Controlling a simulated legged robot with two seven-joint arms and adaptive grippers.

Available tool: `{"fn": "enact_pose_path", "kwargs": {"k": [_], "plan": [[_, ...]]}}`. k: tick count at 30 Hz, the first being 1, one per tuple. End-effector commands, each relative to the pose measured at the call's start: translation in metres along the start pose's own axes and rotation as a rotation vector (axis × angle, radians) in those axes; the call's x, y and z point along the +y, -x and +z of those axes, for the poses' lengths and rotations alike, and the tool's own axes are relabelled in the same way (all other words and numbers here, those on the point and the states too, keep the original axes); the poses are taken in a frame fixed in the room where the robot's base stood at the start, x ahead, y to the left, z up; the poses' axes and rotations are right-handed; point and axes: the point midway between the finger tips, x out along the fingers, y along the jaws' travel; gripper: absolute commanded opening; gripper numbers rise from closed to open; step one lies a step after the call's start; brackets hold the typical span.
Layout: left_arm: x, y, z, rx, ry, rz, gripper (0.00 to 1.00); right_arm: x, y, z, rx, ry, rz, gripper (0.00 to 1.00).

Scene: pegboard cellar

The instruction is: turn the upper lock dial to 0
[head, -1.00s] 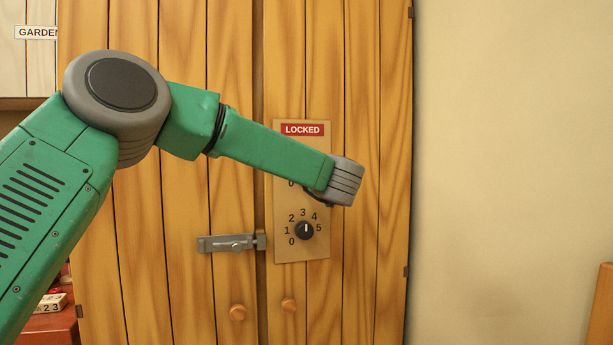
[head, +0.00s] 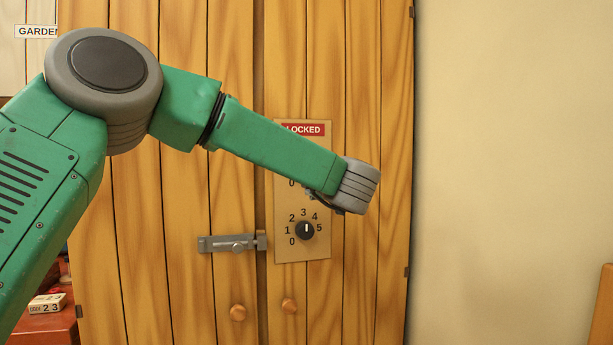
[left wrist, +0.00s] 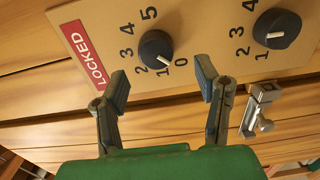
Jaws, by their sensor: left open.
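The upper lock dial (left wrist: 156,47) is a round black knob with a white pointer, next to the red LOCKED sign (left wrist: 84,52). Its pointer slants towards the low numbers, seemingly near 1 or between 1 and 0. In the head view my forearm hides this dial; only its 0 label shows. My left gripper (left wrist: 162,84) is open and empty, its two fingertips apart, with the upper dial beyond the gap between them and not gripped. The lower dial (head: 305,230) points nearly straight up, near 3. My right gripper is not in view.
The tan lock panel (head: 317,252) is on a wooden cupboard door. A metal slide bolt (head: 232,243) lies left of the lower dial, with two round wooden knobs (head: 238,313) below. A plain wall (head: 510,170) is on the right. Number blocks (head: 46,304) sit at lower left.

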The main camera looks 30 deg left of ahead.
Motion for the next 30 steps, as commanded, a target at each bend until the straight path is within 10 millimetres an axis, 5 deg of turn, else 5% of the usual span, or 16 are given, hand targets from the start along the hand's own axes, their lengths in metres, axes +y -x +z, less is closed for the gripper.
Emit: {"fn": "enact_pose_path", "kwargs": {"k": [6,12,30], "plan": [[-0.001,0.044,0.000,-0.002,-0.001,-0.001,0.57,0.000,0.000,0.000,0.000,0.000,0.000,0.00],[-0.003,0.064,0.000,0.000,-0.001,-0.003,0.57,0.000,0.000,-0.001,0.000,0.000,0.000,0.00],[-0.005,0.066,0.001,-0.003,-0.009,-0.003,0.57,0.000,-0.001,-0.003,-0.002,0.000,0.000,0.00]]}}
